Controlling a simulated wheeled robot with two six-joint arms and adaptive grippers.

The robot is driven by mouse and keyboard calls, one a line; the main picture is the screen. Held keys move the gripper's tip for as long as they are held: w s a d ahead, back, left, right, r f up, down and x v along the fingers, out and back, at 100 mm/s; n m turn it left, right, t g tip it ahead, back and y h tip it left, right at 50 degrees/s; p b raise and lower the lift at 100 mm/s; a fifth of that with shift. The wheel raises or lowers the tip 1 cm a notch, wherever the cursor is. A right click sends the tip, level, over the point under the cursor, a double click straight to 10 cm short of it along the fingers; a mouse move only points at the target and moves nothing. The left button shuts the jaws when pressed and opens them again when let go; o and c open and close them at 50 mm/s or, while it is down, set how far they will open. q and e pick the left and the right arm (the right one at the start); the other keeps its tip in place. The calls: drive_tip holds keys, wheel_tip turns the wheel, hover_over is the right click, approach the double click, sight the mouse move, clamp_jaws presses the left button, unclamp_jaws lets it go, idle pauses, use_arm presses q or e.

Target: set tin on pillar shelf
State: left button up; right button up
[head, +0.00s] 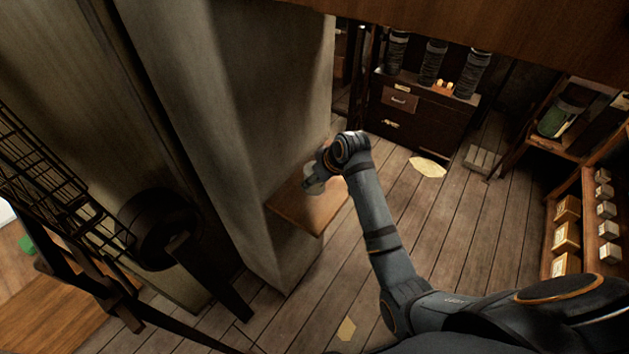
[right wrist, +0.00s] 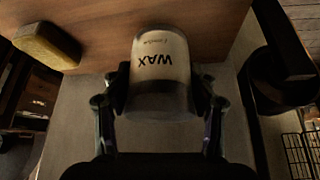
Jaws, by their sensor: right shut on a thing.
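The tin (right wrist: 160,68), pale with a dark "WAX" label, is between the two fingers of my right gripper (right wrist: 160,95) in the right wrist view. The gripper is shut on it. In the head view the tin (head: 315,180) shows as a pale shape beside my right gripper (head: 312,176), partly hidden by it. The wooden pillar shelf (head: 318,212) juts from the grey pillar (head: 225,110). The tin is over or at the shelf board (right wrist: 190,15); I cannot tell whether it touches it. My left gripper is not in view.
A yellowish block (right wrist: 47,45) lies on the shelf to one side of the tin in the right wrist view. A dark round part (head: 160,228) and wire rack (head: 55,185) stand left of the pillar. A drawer cabinet (head: 420,112) stands behind. The plank floor right of the shelf is mostly clear.

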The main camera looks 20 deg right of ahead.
sight(314, 185)
drive_tip(key=shift+w+a+f+p, duration=0.1)
drive_tip(key=shift+w+f+p, duration=0.15)
drive_tip(key=shift+f+p, duration=0.15)
wheel_tip(314, 185, down, 2)
drive_tip(key=shift+f+p, duration=0.15)
drive_tip(key=shift+p, duration=0.7)
drive_tip(key=shift+f, duration=0.25)
drive_tip(key=shift+f, duration=0.1)
drive_tip(key=o, duration=1.4)
drive_tip(key=shift+f, duration=0.1)
